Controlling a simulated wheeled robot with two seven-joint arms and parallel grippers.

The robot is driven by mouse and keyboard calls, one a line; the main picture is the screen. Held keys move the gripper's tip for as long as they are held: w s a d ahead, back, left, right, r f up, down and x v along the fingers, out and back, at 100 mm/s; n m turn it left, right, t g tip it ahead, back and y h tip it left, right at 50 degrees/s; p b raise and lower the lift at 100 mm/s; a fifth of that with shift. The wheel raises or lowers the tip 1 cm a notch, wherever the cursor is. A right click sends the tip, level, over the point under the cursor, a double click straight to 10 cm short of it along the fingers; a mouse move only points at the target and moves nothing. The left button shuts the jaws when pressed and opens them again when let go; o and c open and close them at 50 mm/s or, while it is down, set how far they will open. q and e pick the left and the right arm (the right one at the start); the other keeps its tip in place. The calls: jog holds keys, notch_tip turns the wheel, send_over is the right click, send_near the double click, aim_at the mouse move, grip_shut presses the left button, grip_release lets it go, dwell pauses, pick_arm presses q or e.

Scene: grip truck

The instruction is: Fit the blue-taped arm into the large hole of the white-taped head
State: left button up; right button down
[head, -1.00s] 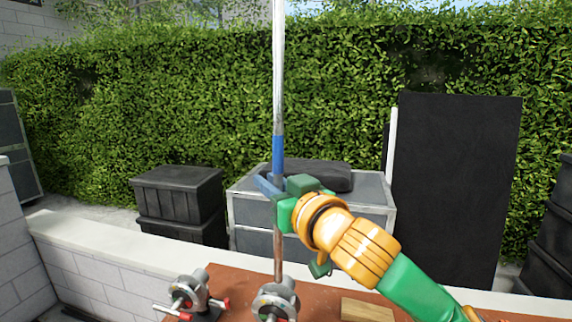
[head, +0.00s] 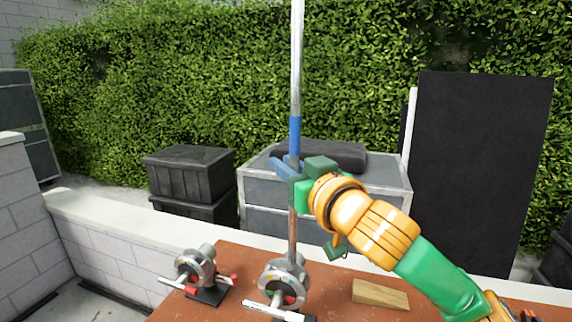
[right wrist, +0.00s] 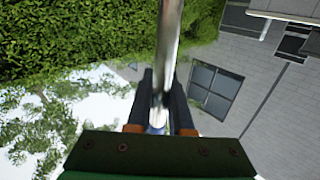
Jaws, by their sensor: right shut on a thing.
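The blue-taped arm is a long silver rod (head: 297,75) standing nearly upright, with a blue tape band (head: 295,130) just above my right gripper (head: 289,172). My right gripper is shut around the rod, which also shows between the fingers in the right wrist view (right wrist: 168,60). The rod's lower end meets the top of the middle grip head (head: 283,283) in the picture. I cannot tell whether it is in a hole or behind the head. White tape seems to show on this head's handle (head: 290,316). My left gripper is not in view.
Another grip head (head: 195,266) with red tape stands to the left on the brown tabletop (head: 235,258). A wooden block (head: 380,295) lies to the right. Behind are a low white wall (head: 120,228), black crates (head: 188,172), a grey case (head: 385,187) and a black panel (head: 480,170).

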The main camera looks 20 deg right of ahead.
jog(key=shift+s+a+r, duration=0.1)
jog(key=shift+s+r, duration=0.05)
jog(key=shift+s, duration=0.05)
jog(key=shift+w+f, duration=0.15)
jog(key=shift+f, duration=0.2)
jog(key=shift+f+b, duration=1.25)
jog(key=shift+f, duration=0.25)
jog(key=shift+f, duration=0.15)
